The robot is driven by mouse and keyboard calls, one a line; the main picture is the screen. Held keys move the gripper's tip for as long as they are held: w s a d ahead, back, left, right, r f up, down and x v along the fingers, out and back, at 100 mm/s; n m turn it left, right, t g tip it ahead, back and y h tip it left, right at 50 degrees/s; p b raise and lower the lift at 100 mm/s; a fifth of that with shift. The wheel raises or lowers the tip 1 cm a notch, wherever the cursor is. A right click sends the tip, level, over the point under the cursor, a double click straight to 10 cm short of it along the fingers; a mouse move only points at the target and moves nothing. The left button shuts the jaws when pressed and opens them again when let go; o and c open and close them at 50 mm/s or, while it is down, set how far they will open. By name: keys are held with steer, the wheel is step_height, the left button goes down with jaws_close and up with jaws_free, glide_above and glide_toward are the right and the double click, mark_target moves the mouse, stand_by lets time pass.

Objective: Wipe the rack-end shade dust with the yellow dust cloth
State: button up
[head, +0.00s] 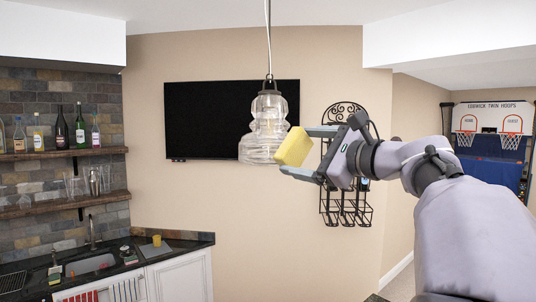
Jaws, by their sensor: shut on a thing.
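My gripper (306,151) is shut on a yellow dust cloth (294,147), a folded block shape, and holds it up in the air. A clear glass pendant shade (264,130) hangs from a cord at the centre of the head view. The cloth is just to the right of the shade's lower flared part. I cannot tell whether they touch. No dust can be made out on the glass at this size. A black wall rack (345,205) is on the wall behind my gripper, which partly hides it.
A dark television (210,120) is on the wall behind the shade. Bottle shelves (60,153) and a counter with a sink (90,264) are at the left. A basketball game (492,135) stands far right. The air left of the shade is clear.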

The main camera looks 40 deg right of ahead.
steer(key=shift+a+b, duration=0.35)
steer(key=shift+a, duration=0.9)
steer(key=shift+s+d+f, duration=0.1)
steer(key=shift+s+d, duration=0.1)
steer(key=shift+s, duration=0.15)
steer(key=shift+s+d+b, duration=0.15)
steer(key=shift+s+b, duration=0.7)
steer(key=shift+s, duration=1.85)
steer(key=s, duration=0.3)
steer(key=shift+d+b, duration=0.1)
steer(key=shift+b, duration=0.25)
